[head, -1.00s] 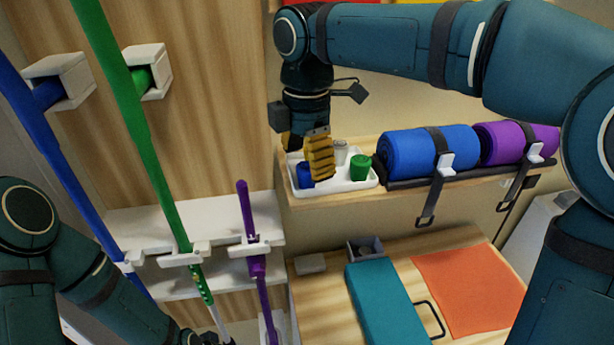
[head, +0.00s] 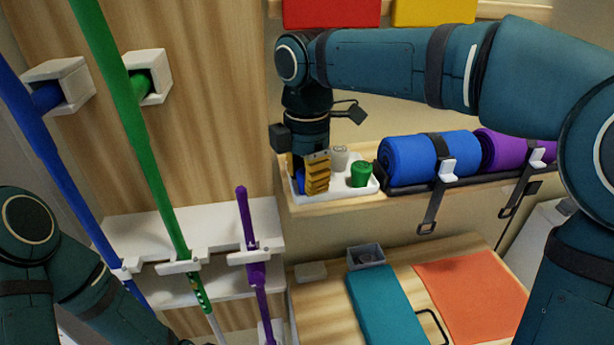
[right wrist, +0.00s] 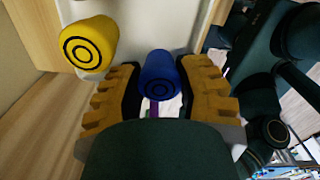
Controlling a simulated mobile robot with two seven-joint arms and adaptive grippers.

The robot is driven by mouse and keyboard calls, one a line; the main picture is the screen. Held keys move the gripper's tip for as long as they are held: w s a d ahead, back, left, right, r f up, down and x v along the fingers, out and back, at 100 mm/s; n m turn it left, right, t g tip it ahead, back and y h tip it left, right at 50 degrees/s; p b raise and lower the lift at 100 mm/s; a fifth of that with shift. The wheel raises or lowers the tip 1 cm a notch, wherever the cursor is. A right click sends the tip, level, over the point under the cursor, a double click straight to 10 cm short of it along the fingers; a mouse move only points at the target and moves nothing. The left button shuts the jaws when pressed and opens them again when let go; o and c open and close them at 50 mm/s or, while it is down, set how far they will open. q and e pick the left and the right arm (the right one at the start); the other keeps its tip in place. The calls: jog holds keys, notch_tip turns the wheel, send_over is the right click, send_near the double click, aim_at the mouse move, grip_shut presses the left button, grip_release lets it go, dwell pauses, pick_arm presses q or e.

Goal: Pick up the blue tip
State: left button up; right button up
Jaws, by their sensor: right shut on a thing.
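The blue tip (right wrist: 160,75) sits between the two ribbed yellow fingers of my right gripper (right wrist: 160,95) in the right wrist view. In the head view my right gripper (head: 306,178) is lowered at the left end of the white tray (head: 345,192), its fingers around the blue tip (head: 300,181), which is mostly hidden. The gripper is shut on the tip. Whether the tip still touches the tray is unclear. My left gripper is out of view; only its arm shows at lower left.
A yellow tip (right wrist: 88,45) shows beside the fingers in the wrist view. Blue (head: 425,157) and purple (head: 500,148) rolls lie right of the tray. Coloured poles stand at left.

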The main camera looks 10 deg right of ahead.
notch_tip(320, 180, up, 10)
jog(key=p, duration=0.3)
jog(key=o, duration=0.3)
grip_shut()
